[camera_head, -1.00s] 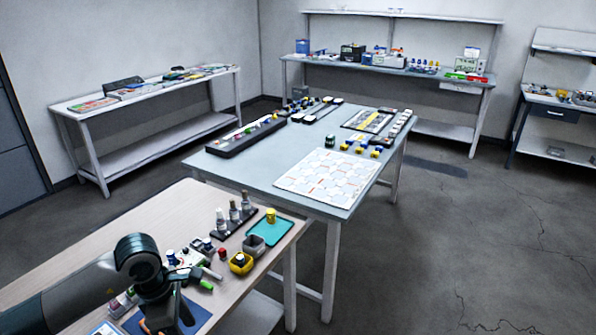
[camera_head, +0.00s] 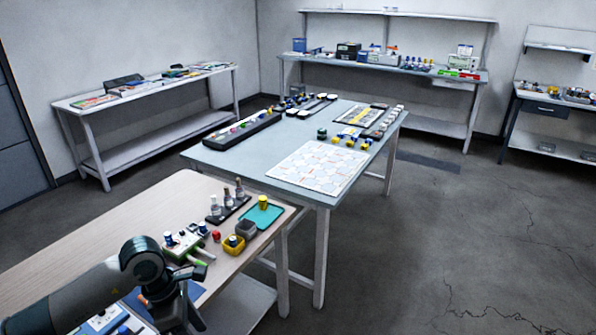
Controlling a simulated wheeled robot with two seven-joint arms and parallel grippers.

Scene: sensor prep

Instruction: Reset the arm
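My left arm comes in from the lower left, above the near wooden table (camera_head: 110,217). Its wrist bends down, and my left gripper (camera_head: 180,316) points downward at the bottom edge of the picture. It is dark, and its fingertips are cut off or hidden, so I cannot tell whether it is open or holds anything. A blue mat or panel shows partly behind it. A white-and-green device (camera_head: 184,245) with a green-tipped part lies just beyond the gripper. My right gripper is not in view.
On the near table are a teal tray (camera_head: 272,212) with a yellow item, a yellow bin (camera_head: 233,251), a grey bin (camera_head: 246,229) and a dark rack of bottles. Beyond it stands a blue-grey table (camera_head: 230,168) with a white grid sheet (camera_head: 318,168). Floor is clear on the right.

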